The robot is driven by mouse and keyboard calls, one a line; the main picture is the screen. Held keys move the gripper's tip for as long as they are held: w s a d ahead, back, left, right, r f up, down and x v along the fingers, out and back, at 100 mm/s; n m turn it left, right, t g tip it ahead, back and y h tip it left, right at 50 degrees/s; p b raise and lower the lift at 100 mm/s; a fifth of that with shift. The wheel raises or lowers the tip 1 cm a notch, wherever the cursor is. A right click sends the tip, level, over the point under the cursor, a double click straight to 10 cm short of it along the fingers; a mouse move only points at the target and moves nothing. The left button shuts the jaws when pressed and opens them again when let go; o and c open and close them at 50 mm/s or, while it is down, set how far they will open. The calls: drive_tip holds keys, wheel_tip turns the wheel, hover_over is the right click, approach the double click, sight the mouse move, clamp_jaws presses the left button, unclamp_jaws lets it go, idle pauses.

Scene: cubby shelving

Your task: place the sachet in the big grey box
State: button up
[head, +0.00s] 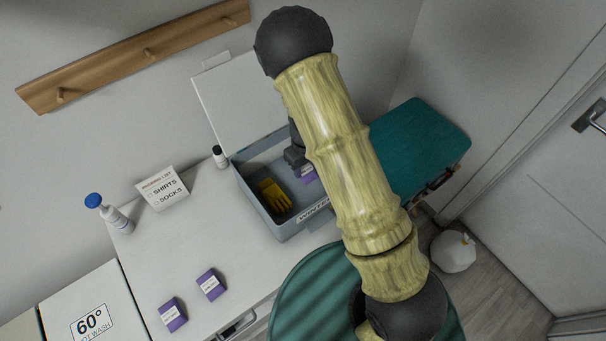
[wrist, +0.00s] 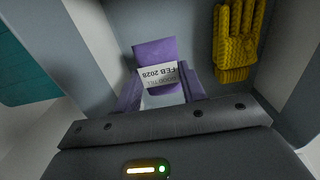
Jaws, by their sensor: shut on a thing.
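The big grey box (head: 259,211) stands open on the white counter, with a "WINTER" label on its front. My gripper (head: 296,157) reaches down into the right part of the box, partly behind my arm. It is shut on a purple sachet (head: 308,175) with a white label. In the wrist view the sachet (wrist: 154,52) shows ahead of the gripper, with "FEB 2028" printed on its label. The grey box walls and floor are around and behind it. Whether the sachet touches the box floor I cannot tell.
Yellow knitted gloves (head: 273,196) lie in the box, left of the sachet. Two more purple packs (head: 211,284) (head: 173,315) lie on the counter. A packing-list card (head: 163,188), a blue-capped bottle (head: 110,213) and a small black-capped bottle (head: 219,157) stand left. A teal suitcase (head: 420,145) is right.

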sight(305, 175)
drive_tip(key=shift+f, duration=0.3)
drive_tip(key=shift+f+p, duration=0.35)
drive_tip(key=shift+f, duration=1.7)
drive_tip(key=shift+f, duration=0.15)
drive_tip(key=o, duration=1)
wheel_tip(305, 175, up, 12)
drive_tip(key=shift+r+b, duration=0.15)
drive_tip(key=shift+b, duration=0.5)
